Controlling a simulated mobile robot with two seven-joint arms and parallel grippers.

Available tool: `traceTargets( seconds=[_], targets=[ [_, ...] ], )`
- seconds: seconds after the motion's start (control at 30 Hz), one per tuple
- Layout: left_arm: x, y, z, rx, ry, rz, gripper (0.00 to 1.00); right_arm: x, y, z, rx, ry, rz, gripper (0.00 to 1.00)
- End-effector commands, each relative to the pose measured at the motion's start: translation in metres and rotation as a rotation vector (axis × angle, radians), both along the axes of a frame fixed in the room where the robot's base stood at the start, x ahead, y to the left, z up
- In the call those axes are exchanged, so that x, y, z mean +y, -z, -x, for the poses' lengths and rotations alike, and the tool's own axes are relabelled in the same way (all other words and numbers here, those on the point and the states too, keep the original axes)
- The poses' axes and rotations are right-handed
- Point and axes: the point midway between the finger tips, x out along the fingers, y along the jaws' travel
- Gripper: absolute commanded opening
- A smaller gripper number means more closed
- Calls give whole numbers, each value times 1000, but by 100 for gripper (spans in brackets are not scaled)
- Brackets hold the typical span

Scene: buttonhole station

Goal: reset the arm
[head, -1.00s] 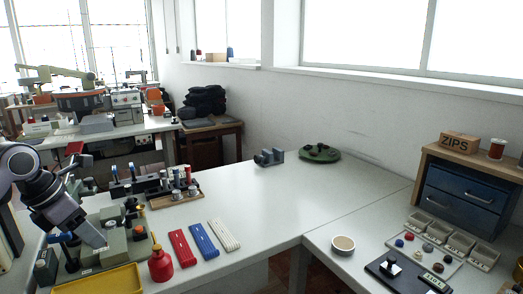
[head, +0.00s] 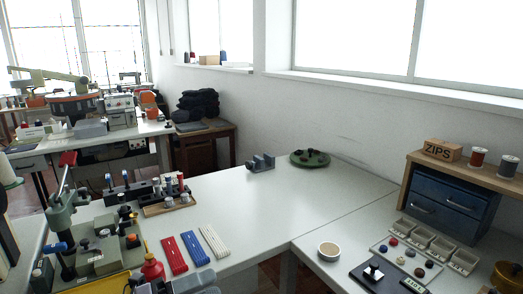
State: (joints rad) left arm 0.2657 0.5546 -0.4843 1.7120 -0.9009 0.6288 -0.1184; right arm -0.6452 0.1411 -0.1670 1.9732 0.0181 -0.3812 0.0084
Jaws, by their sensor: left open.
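My left gripper (head: 140,284) shows only in part at the bottom edge of the head view, with my grey arm beside it. It is open, and I see nothing between its fingers. It is low in the picture, in front of the red bottle (head: 153,268) and by the yellow tray (head: 105,284). My right gripper is not in view.
A green-grey press (head: 100,250) stands at the left. Red, blue and white strips (head: 194,248) lie on the white table (head: 255,205). A cup (head: 329,251), button trays (head: 430,241) and a blue drawer unit (head: 445,200) are at the right. The table's middle is clear.

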Motion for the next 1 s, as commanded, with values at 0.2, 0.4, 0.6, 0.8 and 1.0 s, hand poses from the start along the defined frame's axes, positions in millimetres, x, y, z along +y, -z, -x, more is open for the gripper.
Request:
traceTargets(
  seconds=[0.2,0.4,0.6,0.8,1.0],
  targets=[
    [23,29,10,413,-289,404,50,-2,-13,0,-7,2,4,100],
    [60,94,40,841,-589,700,50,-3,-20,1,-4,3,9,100],
    [89,168,105,1264,-879,919,50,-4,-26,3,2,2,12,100],
    [97,209,162,1523,-1051,1025,50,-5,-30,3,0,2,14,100],
    [98,217,176,1583,-1088,1050,50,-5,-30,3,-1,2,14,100]
  ],
)
